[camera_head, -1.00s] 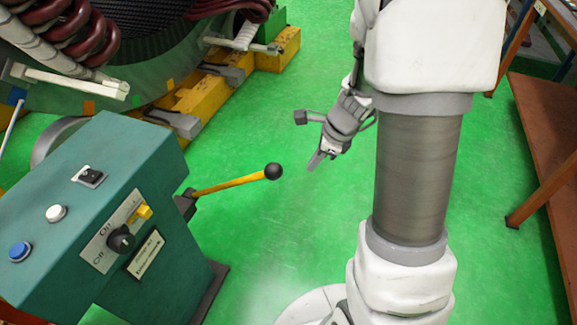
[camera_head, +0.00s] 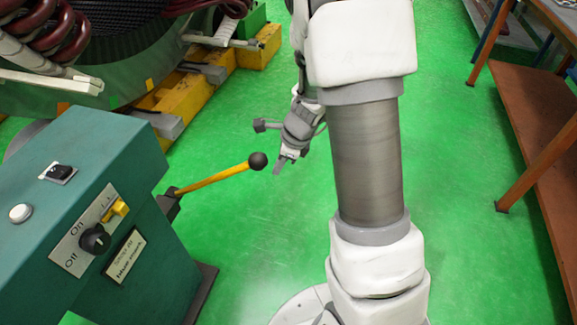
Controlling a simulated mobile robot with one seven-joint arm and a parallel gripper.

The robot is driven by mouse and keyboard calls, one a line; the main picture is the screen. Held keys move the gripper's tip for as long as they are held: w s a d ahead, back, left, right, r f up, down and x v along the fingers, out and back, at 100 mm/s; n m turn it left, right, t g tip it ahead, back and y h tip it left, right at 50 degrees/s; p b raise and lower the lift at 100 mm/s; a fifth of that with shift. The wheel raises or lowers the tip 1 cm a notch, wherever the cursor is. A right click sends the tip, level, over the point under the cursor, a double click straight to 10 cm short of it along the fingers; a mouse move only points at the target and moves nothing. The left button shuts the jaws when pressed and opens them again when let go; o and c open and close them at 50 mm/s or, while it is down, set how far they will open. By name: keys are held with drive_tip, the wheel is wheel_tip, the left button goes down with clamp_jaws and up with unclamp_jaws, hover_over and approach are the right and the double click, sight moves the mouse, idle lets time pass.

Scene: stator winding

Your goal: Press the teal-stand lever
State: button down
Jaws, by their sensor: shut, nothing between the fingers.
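The teal stand (camera_head: 95,215) is at the lower left, with a sloped control top. A yellow lever (camera_head: 212,179) with a black ball knob (camera_head: 258,161) sticks out from its right side, pointing right and slightly up. My gripper (camera_head: 279,168) is shut and empty, pointing down. In the picture it is just right of the ball knob with a small gap. I cannot tell how far apart they are in depth.
A large machine on yellow blocks (camera_head: 210,90) is behind. A brown-shelved table (camera_head: 530,130) is at the right. Green floor between is clear.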

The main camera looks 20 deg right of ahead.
drive_tip(key=shift+w+a+r, duration=0.25)
drive_tip(key=shift+a+r, duration=0.25)
drive_tip(key=shift+a, duration=0.1)
